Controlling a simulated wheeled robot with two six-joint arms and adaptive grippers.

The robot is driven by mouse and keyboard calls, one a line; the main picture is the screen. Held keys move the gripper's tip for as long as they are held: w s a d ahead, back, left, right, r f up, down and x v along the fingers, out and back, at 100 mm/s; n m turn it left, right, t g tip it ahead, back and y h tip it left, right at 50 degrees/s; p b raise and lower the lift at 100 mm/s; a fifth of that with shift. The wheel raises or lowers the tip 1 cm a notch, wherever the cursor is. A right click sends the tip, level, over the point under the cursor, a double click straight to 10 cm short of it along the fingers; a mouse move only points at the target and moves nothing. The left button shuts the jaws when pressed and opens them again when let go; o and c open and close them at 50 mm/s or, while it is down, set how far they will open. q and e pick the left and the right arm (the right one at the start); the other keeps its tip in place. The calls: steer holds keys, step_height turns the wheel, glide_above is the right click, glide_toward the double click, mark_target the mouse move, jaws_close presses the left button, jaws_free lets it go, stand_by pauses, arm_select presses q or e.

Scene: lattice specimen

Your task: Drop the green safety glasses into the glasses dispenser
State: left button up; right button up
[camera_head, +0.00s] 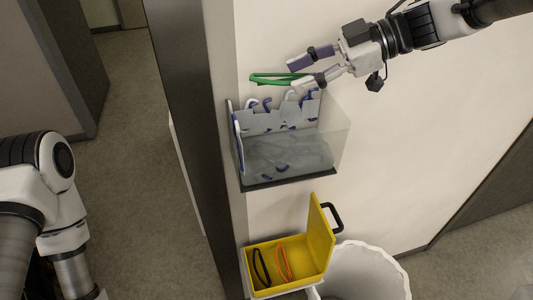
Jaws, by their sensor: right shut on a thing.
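The green safety glasses (270,78) are held in my right gripper (309,72), which is shut on their right end. They hang above the open top of the glasses dispenser (341,150), apart from it as far as I can tell. The dispenser is a clear box on the wall with several white and blue glasses inside and sticking up at its top. My left arm shows at the lower left, but its gripper is out of the picture.
Below the dispenser, an open yellow case (318,245) holds a black and an orange pair of glasses. A white bin (370,272) stands beside it. A dark vertical post (190,120) runs left of the dispenser. The wall to the right is bare.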

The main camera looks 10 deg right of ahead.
mark_target(317, 95)
steer(key=d+f, duration=0.1)
steer(key=d+f+b, duration=0.1)
steer(key=f, duration=0.1)
steer(key=d+f+b, duration=0.1)
steer(key=shift+s+f, duration=0.15)
steer(key=shift+f, duration=0.2)
steer(key=shift+b+x, duration=0.85)
steer(key=shift+x, duration=0.35)
steer(key=shift+a+r, duration=0.2)
steer(key=shift+a, duration=0.1)
steer(key=shift+d+r, duration=0.1)
steer(key=shift+s+d, duration=0.1)
steer(key=shift+d, duration=0.25)
steer(key=o, duration=1.2)
steer(key=shift+s+d, duration=0.1)
steer(key=shift+d, duration=0.2)
steer(key=shift+o, duration=0.2)
steer(key=shift+d, duration=0.1)
steer(key=shift+a, duration=0.4)
steer(key=shift+d+r, duration=0.25)
arm_select(q)
steer(key=f, duration=0.1)
steer(key=d+f, duration=0.1)
steer(key=f, duration=0.1)
steer(key=shift+f, duration=0.15)
arm_select(e)
steer(key=v, duration=1.1)
steer(key=shift+d, duration=0.3)
